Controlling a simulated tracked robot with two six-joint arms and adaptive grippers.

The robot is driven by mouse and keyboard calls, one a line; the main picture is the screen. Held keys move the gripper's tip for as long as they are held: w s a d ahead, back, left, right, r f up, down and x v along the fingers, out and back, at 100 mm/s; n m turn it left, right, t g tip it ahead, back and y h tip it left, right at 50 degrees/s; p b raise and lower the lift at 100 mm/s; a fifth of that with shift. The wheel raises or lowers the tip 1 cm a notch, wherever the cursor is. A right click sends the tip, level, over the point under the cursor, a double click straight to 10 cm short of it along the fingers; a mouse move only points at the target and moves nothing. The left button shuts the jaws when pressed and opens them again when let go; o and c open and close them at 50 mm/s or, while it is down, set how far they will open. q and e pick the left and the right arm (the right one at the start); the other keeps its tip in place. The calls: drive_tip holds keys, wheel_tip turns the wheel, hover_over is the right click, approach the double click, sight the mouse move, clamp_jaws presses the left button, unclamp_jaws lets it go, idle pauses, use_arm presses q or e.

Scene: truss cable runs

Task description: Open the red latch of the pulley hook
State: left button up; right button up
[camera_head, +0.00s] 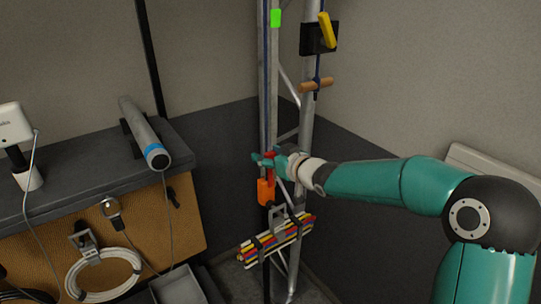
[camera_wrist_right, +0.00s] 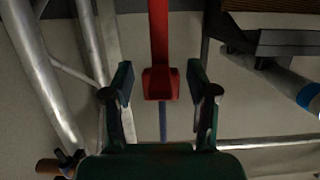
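The pulley hook (camera_head: 266,192) shows as an orange body hanging in front of the metal truss in the head view. The red latch (camera_wrist_right: 159,52) is a long red bar with a wider block at its end in the right wrist view. In the head view only small red parts show beside my gripper. My right gripper (camera_head: 266,160) is at the latch, just above the orange body. In the wrist view its two fingers (camera_wrist_right: 160,84) are apart, one on each side of the latch's block end, with gaps visible. My left gripper is not in view.
A bundle of coloured cables (camera_head: 276,240) hangs below the hook. A black box with a yellow handle (camera_head: 327,30) and a wooden crossbar (camera_head: 316,85) are higher on the truss. A workbench (camera_head: 95,170) with a cylindrical tool (camera_head: 143,132) stands at left.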

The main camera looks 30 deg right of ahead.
drive_tip(key=shift+s, duration=0.1)
drive_tip(key=v, duration=1.2)
drive_tip(key=shift+a+f, duration=0.1)
drive_tip(key=s+a+f+m+g+y, duration=0.1)
drive_tip(key=a+f+g, duration=0.35)
drive_tip(key=f, duration=0.95)
drive_tip(key=s+a+f+m+g+y, duration=0.1)
drive_tip(key=s+a+f+g, duration=0.1)
drive_tip(key=a+f, duration=0.9)
drive_tip(key=s+a+f+m+g, duration=0.1)
drive_tip(key=s+a+f+g, duration=0.2)
drive_tip(key=s+f, duration=1.7)
drive_tip(key=s+g, duration=0.1)
drive_tip(key=g, duration=0.3)
drive_tip(key=shift+f+m+g, duration=0.2)
drive_tip(key=shift+m+g, duration=0.15)
drive_tip(key=shift+m, duration=0.05)
